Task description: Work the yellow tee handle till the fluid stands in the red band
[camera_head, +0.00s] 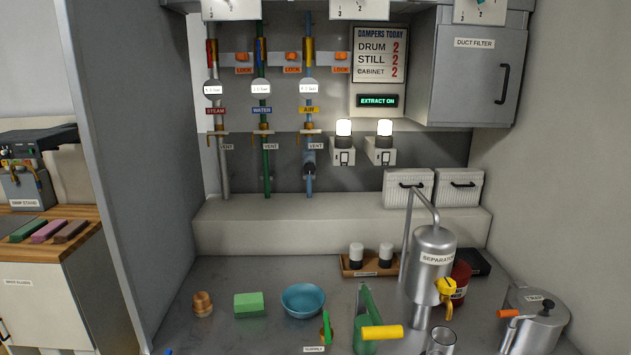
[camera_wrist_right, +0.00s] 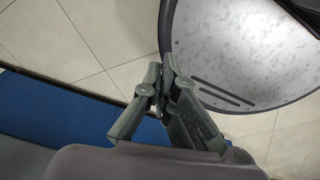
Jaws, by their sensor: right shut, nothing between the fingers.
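I cannot make out a fluid level or a red band. My right gripper (camera_wrist_right: 161,76) shows only in the right wrist view, shut and empty above the floor, away from the handle. My left gripper is not in view.
The steel separator (camera_head: 433,252) with a yellow valve (camera_head: 445,287) stands behind the glass. A lidded pot (camera_head: 537,318) is at right. A blue bowl (camera_head: 303,300), green block (camera_head: 249,304) and brass fitting (camera_head: 202,304) sit left. The back left counter is clear.

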